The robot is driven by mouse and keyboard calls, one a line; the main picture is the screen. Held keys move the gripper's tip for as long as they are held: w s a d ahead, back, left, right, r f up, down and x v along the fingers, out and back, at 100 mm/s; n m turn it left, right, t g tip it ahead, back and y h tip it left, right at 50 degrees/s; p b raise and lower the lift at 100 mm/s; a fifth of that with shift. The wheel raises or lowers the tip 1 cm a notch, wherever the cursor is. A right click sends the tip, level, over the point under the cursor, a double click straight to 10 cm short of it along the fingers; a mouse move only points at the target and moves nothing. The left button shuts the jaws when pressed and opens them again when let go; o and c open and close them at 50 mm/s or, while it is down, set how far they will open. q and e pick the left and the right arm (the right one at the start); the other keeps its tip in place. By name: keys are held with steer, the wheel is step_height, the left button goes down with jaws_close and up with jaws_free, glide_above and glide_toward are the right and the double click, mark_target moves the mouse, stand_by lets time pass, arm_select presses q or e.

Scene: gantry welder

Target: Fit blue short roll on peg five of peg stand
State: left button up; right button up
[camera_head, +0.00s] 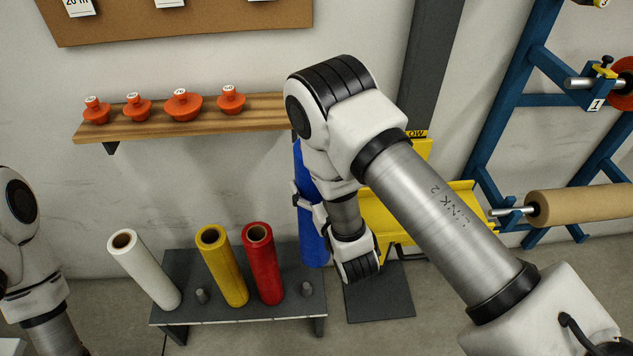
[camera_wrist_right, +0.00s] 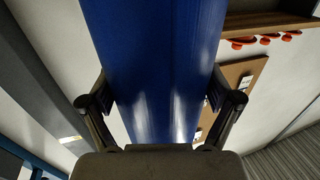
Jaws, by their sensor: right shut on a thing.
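The blue roll (camera_head: 312,247) is upright or nearly so, partly hidden by my right arm. My right gripper (camera_head: 308,201) is shut on it from the right; in the right wrist view the two fingers (camera_wrist_right: 160,98) press on both sides of the blue roll (camera_wrist_right: 150,45). The dark grey peg stand (camera_head: 180,270) is low on the floor. Its rightmost peg (camera_head: 306,289) is bare, and the roll's lower end shows just above it in the picture; I cannot tell the height gap. My left arm is at the left edge, its gripper out of view.
White (camera_head: 145,270), yellow (camera_head: 222,265) and red (camera_head: 263,265) rolls stand on the peg stand. Another bare peg (camera_head: 202,296) is between white and yellow. A wooden shelf (camera_head: 260,110) with red knobs is above. A yellow rack (camera_head: 385,220) and blue frame (camera_head: 495,100) are right.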

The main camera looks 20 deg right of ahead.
steer(key=w+a+f+n+g+y+b, duration=0.1)
steer(key=w+f+n+y+b, duration=0.1)
steer(key=f+b, duration=0.8)
steer(key=w+a+f+n+g+y+b, duration=0.1)
steer(key=w+f+n+y+b, duration=0.1)
steer(key=f+y+b, duration=0.4)
step_height(320, 180, down, 4)
steer(key=n+b, duration=0.1)
steer(key=b, duration=0.7)
steer(key=shift+w+f+n+y, duration=0.25)
steer(key=shift+w+n+y, duration=0.1)
steer(key=shift+n+y, duration=0.05)
step_height(320, 180, down, 6)
steer(key=b, duration=0.3)
steer(key=shift+s+r+b, duration=0.1)
steer(key=shift+r+b, duration=0.05)
steer(key=shift+b, duration=0.2)
